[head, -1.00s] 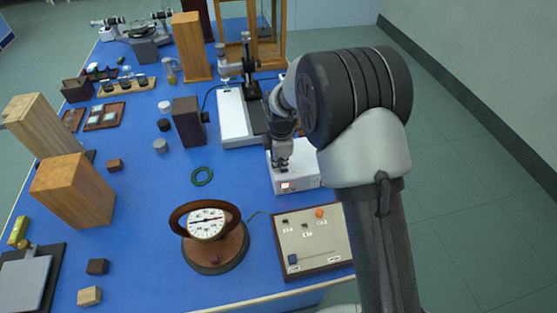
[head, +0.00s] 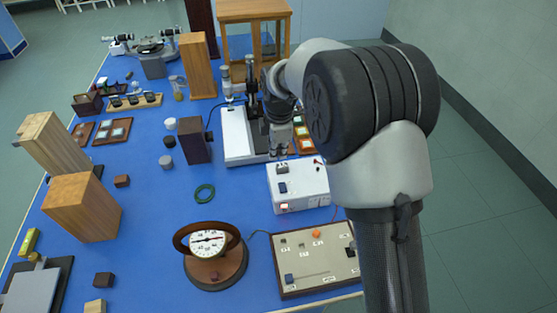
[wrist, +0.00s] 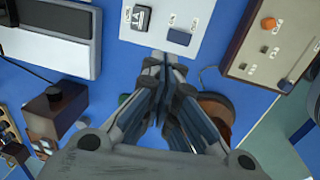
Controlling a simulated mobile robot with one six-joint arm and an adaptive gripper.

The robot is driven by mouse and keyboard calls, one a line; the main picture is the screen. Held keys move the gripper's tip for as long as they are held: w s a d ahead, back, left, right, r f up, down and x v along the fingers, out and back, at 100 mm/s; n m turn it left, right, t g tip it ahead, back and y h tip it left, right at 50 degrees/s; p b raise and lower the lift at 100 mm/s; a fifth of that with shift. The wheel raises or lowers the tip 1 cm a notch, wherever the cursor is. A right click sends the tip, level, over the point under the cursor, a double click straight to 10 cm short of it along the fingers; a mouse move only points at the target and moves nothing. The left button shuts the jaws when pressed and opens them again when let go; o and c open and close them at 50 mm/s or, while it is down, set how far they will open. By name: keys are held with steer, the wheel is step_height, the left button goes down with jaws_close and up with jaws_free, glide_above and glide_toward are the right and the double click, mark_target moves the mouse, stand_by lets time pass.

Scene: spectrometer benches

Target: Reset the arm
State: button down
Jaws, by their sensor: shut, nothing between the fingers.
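My gripper (head: 279,148) hangs pointing down in the head view, above the bench between the white-based stand instrument and the white power box. Its fingers are shut and empty. In the wrist view the closed fingers (wrist: 165,75) show in the middle, over blue bench top. The white power box (head: 300,186), with a dark switch and a lit red switch, lies in front of the gripper in the head view. It also shows at the top of the wrist view (wrist: 165,45). My forearm and elbow cover the right part of the head view.
A control panel (head: 300,281) with an orange knob and a round dial gauge (head: 210,242) stand near the front edge. A dark box (head: 195,144), a green ring (head: 205,193) and wooden blocks (head: 80,211) stand to the left. Bare blue bench (head: 150,215) lies between them.

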steer(key=shift+a+r, duration=0.1)
steer(key=shift+r, duration=0.3)
steer(key=s+d+r+m+t, duration=0.1)
steer(key=s+d+r+m, duration=0.95)
steer(key=r, duration=0.45)
steer(key=s+d+m+t, duration=0.1)
steer(key=s+d+m, duration=0.3)
steer(key=s, duration=0.7)
steer(key=s+d+m+t, duration=0.1)
steer(key=s+d+m, duration=0.3)
steer(key=s, duration=0.7)
steer(key=m, duration=0.2)
steer(key=shift+s+d+r+m, duration=0.25)
steer(key=shift+d+m, duration=0.05)
steer(key=shift+m, duration=0.05)
